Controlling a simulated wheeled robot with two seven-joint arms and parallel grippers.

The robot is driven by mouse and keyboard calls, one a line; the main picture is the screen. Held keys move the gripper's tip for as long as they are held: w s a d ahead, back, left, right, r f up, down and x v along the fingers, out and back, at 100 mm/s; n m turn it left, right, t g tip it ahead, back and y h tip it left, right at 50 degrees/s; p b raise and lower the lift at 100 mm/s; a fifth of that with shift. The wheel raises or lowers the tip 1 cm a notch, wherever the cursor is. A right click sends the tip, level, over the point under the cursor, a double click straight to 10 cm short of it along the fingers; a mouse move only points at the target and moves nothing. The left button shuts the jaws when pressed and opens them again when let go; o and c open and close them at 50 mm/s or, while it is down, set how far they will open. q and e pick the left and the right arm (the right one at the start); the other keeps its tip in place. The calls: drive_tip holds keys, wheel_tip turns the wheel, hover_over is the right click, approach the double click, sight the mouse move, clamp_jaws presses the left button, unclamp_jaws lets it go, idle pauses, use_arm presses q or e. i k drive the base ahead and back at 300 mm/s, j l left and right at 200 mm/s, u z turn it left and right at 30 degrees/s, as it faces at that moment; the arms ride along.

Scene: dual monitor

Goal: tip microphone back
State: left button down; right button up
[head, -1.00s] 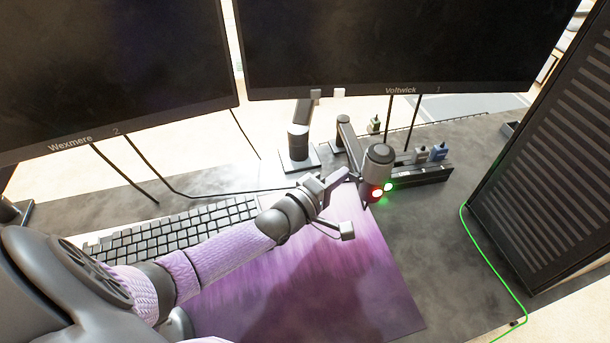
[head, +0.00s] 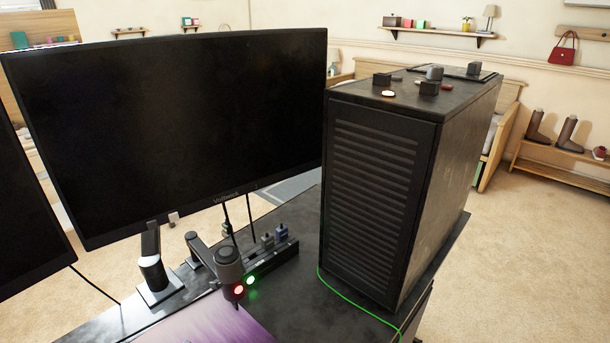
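The microphone (head: 229,266) is a dark grey cylinder on a jointed arm (head: 200,248), standing on the desk in front of the right-hand monitor. Its head hangs low near the edge of the purple mat, with a red light and a green light at its lower end. A grey monitor stand or arm base (head: 153,272) is just left of it. Neither of my grippers shows in the head view now, so I cannot see how they stand to the microphone.
The right-hand monitor (head: 170,130) stands behind the microphone. A black computer tower (head: 372,195) stands to its right, with a green cable (head: 345,298) at its foot. A black socket strip (head: 272,258) lies close behind the microphone. The purple mat (head: 205,322) is in front.

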sight(230, 272)
drive_tip(key=k+l, duration=0.95)
drive_tip(key=k, duration=0.15)
